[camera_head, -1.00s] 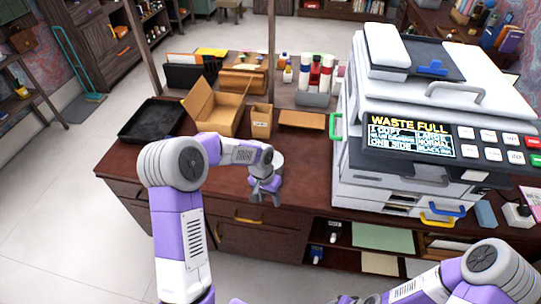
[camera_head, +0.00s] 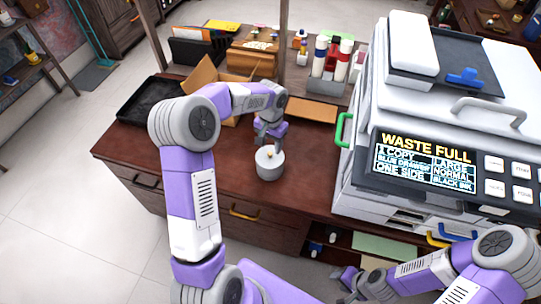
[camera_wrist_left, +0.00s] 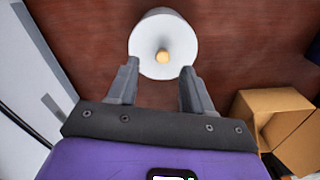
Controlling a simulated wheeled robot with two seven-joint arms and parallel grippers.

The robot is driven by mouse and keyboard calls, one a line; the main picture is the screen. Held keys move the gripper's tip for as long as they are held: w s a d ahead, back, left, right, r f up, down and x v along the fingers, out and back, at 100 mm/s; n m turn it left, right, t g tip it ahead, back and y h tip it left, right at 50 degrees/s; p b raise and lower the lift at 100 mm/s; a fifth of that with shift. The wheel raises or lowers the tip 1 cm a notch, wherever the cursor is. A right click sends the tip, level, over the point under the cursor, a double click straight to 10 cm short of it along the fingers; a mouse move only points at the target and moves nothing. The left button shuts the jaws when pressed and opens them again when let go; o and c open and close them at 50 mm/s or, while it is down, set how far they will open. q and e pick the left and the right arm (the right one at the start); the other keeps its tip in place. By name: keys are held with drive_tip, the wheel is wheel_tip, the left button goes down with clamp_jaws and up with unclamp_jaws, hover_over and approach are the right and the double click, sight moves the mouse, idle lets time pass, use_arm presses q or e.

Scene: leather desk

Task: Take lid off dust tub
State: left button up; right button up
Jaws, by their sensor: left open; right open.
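The dust tub (camera_head: 270,174) is a small white round tub standing upright on the desk left of the copier. Its lid (camera_wrist_left: 150,32) is white with a small tan knob (camera_wrist_left: 162,57) at its middle, and it is on the tub. My left gripper (camera_head: 268,140) is open and empty, just above and behind the tub in the head view. In the left wrist view its fingers (camera_wrist_left: 158,68) are apart, with the knob showing between and beyond their tips. My right gripper (camera_head: 350,284) is open, low in front of the desk, away from the tub.
The large copier (camera_head: 440,130) reading "WASTE FULL" stands to the right. An open cardboard box (camera_wrist_left: 280,125), a black tray (camera_head: 145,100) and a rack of bottles (camera_head: 328,85) are at the back. The desk top (camera_head: 215,150) around the tub is mostly clear.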

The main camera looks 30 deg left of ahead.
sight(270, 153)
use_arm(q)
drive_tip(key=f, duration=0.4)
drive_tip(key=shift+w+a+f+b, duration=0.15)
drive_tip(key=shift+a+f+b, duration=0.1)
drive_tip(key=shift+f+b, duration=0.1)
drive_tip(key=shift+r, duration=0.15)
clamp_jaws()
